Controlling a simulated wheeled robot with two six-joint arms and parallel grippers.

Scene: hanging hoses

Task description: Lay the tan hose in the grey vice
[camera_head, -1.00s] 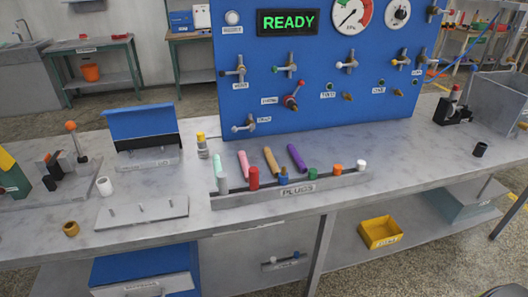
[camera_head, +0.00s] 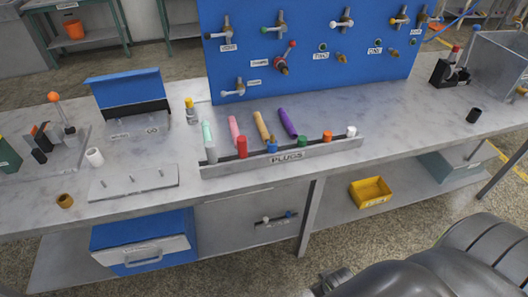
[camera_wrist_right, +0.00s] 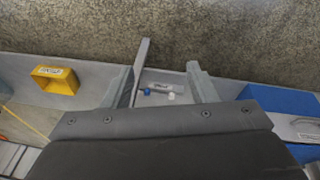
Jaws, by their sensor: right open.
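A tan rod-like piece (camera_head: 262,126) lies on the grey bench behind the plug rack, between a pink and a purple piece. I cannot tell whether it is the tan hose; no other tan hose shows. No grey vice can be made out for sure. A dark block with a red-tipped lever (camera_head: 446,71) stands at the bench's right, and a clamp-like device with an orange ball lever (camera_head: 60,122) at its left. My right gripper (camera_wrist_right: 158,70) is open and empty in the right wrist view, above the lower shelf and floor. My left gripper is out of view.
The grey bench (camera_head: 405,122) has free room at centre right. A blue panel with valves (camera_head: 305,60) rises behind. The plug rack (camera_head: 290,157) runs along the front edge. A yellow bin (camera_head: 370,191) sits on the lower shelf. A grey box (camera_head: 497,62) stands far right.

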